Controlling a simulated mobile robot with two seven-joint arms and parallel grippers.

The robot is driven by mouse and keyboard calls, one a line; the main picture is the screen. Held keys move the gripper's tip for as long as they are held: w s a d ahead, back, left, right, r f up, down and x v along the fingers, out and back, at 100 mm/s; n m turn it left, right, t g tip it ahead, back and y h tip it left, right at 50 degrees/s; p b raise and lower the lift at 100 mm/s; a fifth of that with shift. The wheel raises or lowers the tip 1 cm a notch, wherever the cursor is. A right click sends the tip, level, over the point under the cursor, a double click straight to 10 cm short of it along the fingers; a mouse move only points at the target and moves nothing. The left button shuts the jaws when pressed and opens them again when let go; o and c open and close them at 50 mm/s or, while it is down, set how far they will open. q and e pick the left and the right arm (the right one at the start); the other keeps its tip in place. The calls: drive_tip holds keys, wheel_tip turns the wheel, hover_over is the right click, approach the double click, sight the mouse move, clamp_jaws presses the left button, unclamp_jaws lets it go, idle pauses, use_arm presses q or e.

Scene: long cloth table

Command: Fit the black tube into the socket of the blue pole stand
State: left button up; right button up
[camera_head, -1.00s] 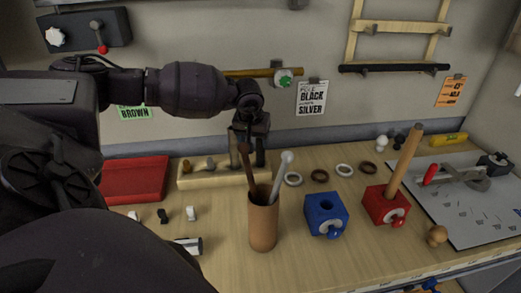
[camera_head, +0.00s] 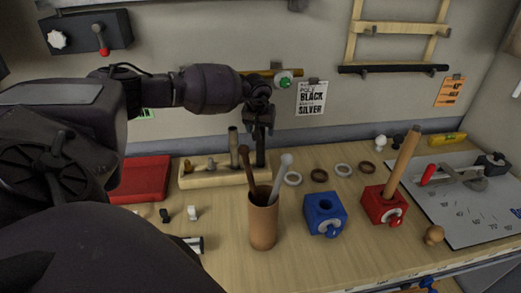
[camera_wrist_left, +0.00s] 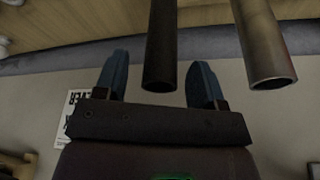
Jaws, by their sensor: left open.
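The black tube (camera_head: 261,152) stands upright in a wooden rack (camera_head: 218,179), beside a grey metal tube (camera_head: 233,146). My left gripper (camera_head: 262,131) is at the black tube's upper part, fingers pointing down. In the left wrist view the black tube (camera_wrist_left: 161,45) lies between the two blue fingers of the open gripper (camera_wrist_left: 157,68), with gaps on both sides. The silver tube (camera_wrist_left: 267,45) is outside the fingers, to the right. The blue pole stand (camera_head: 325,216) has an empty round socket on top and a blue knob in front. My right gripper is not in view.
A brown cup (camera_head: 263,225) holding two sticks stands between rack and blue stand. A red stand (camera_head: 383,204) holding a wooden pole is to the right. Several rings (camera_head: 319,176) lie behind. A red tray (camera_head: 140,180) is at left. A wall sign (camera_head: 311,98) reads black, silver.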

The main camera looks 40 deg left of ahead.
use_arm(q)
drive_tip(key=shift+f, duration=0.15)
drive_tip(key=c, duration=1.1)
clamp_jaws()
drive_tip(key=shift+r, duration=0.2)
